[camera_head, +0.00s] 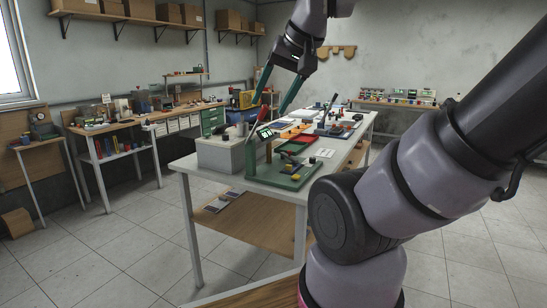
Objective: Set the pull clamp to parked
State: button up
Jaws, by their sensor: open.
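My gripper (270,108) hangs over the near end of the workbench, its two green fingers apart and pointing down. A small red handle (263,113) shows between the fingertips in the picture; I cannot tell whether they touch it. It appears to rise from a green fixture (288,177) on the bench, which has an upright post and small yellow and red parts. The handle may belong to the pull clamp, but the view is too small to be sure or to read its position.
The workbench (210,167) also carries a grey box (217,153), a red tray (293,147) and a fixture with a dark lever (331,103). Side benches (130,126) line the left wall. Tiled floor (100,245) is clear at the left. My arm covers the right.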

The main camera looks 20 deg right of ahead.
aim_at(295, 161)
jog(key=i+l, duration=0.9)
jog(key=i, duration=0.1)
